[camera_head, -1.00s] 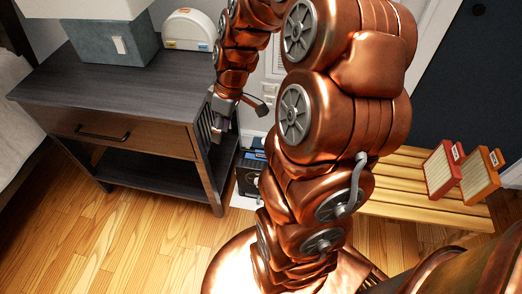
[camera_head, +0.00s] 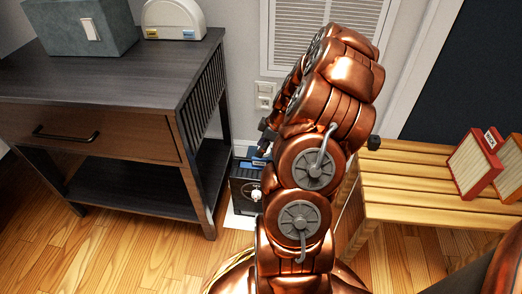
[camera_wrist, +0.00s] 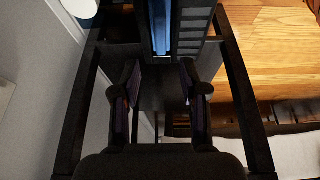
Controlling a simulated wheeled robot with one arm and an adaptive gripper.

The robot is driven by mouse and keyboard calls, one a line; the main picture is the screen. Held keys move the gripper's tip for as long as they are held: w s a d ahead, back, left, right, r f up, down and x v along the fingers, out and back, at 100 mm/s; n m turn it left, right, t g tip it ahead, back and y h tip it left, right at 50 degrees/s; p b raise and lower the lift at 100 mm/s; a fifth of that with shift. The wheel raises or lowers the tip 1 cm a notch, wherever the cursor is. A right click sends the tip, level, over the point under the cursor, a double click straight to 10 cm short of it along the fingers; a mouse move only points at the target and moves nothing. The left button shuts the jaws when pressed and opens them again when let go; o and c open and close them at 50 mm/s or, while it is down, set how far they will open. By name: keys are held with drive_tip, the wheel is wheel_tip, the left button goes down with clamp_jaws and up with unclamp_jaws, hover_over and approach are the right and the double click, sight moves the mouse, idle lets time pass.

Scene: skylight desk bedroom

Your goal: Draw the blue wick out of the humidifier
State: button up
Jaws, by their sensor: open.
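The humidifier (camera_head: 245,190) is a dark box with a round white dial on its front. It stands low between the nightstand and the slatted bench, partly hidden by my arm in the head view. The blue wick (camera_head: 259,162) shows as a small blue patch at its top. In the wrist view the blue wick (camera_wrist: 161,28) is an upright strip beside the humidifier's dark slatted part (camera_wrist: 192,30). My gripper (camera_wrist: 160,82) is open, its two fingers apart with the wick beyond the tips and nothing visible between them. In the head view my arm largely hides the gripper.
A dark nightstand (camera_head: 110,95) with a drawer and open shelf stands close left, bearing a grey-blue box (camera_head: 85,28) and a white rounded device (camera_head: 174,18). The wooden bench (camera_head: 400,180) with red and orange framed filters (camera_head: 475,165) stands right. Floor in front is clear.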

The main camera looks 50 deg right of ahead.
drive_tip(key=shift+b+x, duration=1.3)
drive_tip(key=shift+x, duration=2.5)
drive_tip(key=shift+a, duration=0.1)
clamp_jaws()
drive_tip(key=shift+r, duration=0.1)
wheel_tip(320, 180, up, 17)
drive_tip(key=p, duration=0.4)
drive_tip(key=shift+r+p, duration=0.2)
drive_tip(key=shift+p, duration=0.15)
wheel_tip(320, 180, up, 5)
drive_tip(key=p, duration=0.1)
hover_over(254, 157)
drive_tip(key=shift+w+a, duration=0.15)
idle(0.4)
